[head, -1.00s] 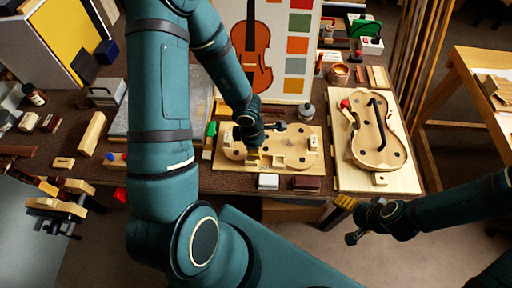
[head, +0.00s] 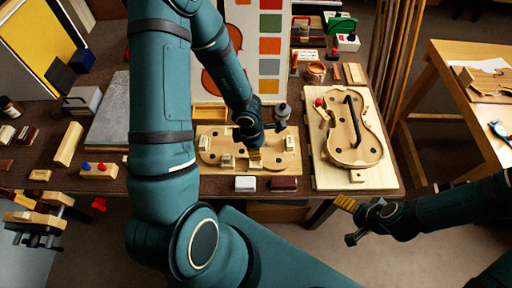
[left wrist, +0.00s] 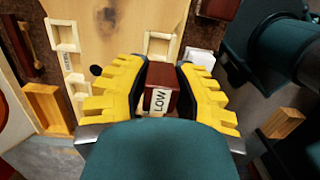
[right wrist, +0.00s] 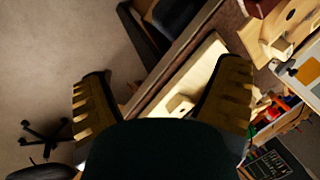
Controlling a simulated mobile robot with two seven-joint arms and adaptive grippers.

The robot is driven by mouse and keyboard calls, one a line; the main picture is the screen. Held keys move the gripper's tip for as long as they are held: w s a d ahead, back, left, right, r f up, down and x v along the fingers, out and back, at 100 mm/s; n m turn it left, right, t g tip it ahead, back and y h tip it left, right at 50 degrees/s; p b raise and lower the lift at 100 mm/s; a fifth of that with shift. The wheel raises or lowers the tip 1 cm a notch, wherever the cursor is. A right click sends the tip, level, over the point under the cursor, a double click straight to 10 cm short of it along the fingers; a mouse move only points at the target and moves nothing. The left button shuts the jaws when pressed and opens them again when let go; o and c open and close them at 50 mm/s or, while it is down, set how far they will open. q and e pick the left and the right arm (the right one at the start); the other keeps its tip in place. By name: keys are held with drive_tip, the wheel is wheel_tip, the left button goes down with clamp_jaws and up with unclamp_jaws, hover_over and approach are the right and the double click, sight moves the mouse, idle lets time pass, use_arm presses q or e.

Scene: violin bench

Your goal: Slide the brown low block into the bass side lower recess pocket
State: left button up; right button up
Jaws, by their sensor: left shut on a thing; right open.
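The brown low block (left wrist: 160,82), labelled LOW, is between the yellow fingers of my left gripper (left wrist: 160,70) in the left wrist view. That gripper is shut on it. In the head view my left gripper (head: 255,160) points down over the front middle of the violin-shaped work board (head: 210,168), and the block is hardly visible there. Pale framed pockets stand on the board, one near the block (left wrist: 160,46) and one farther left (left wrist: 62,36). I cannot tell which is the bass side lower one. My right gripper (right wrist: 162,82) is open and empty, off the bench's front edge.
A white block (head: 245,184) and a dark red-brown block (head: 284,184) sit at the bench's front edge, before the board. A violin body on a pale panel (head: 325,178) lies to the right. A dark jar (head: 283,111) stands behind the board's right end.

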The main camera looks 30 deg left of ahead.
sight(257, 164)
use_arm(q)
drive_tip(key=shift+f+b, duration=1.55)
drive_tip(key=shift+f, duration=0.2)
drive_tip(key=shift+f+b, duration=1.05)
drive_tip(key=shift+f, duration=0.1)
drive_tip(key=shift+p, duration=0.35)
drive_tip(key=shift+f+b, duration=0.8)
drive_tip(key=shift+f, duration=0.05)
drive_tip(key=o, duration=0.8)
drive_tip(key=shift+r, duration=0.15)
drive_tip(key=shift+s+a+r, duration=0.15)
drive_tip(key=shift+a+r, duration=0.05)
drive_tip(key=shift+r, duration=1.75)
drive_tip(key=shift+s+a+r, duration=0.1)
drive_tip(key=shift+a+r, duration=0.1)
drive_tip(key=shift+r, duration=1.75)
drive_tip(key=shift+s+a+r, duration=0.15)
drive_tip(key=shift+a+r, duration=0.05)
drive_tip(key=shift+r, duration=1.75)
